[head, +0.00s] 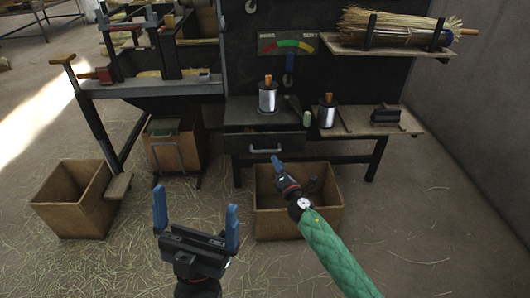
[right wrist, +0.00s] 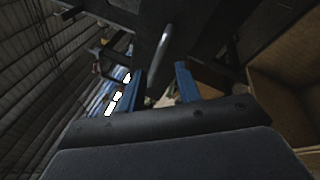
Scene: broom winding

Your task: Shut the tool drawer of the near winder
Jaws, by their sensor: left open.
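The tool drawer (head: 240,145) is a dark box front with a pale bar handle (head: 265,150), under the bench top of the near winder. How far it stands out is hard to tell. My right gripper (head: 279,164) is in front of and below the handle, apart from it in the head view, with one blue finger showing clearly. In the right wrist view its two blue fingers (right wrist: 162,82) stand apart with nothing between them, and a pale bar, apparently the handle, shows beyond. My left gripper (head: 196,208) is open and empty over the floor, left of the drawer.
A wooden crate (head: 325,218) stands under the drawer, close to my right gripper. Another crate (head: 66,215) stands at the left. Wire spools (head: 267,98) stand on the bench; a broom (head: 390,28) lies on the upper shelf. Straw litters the floor.

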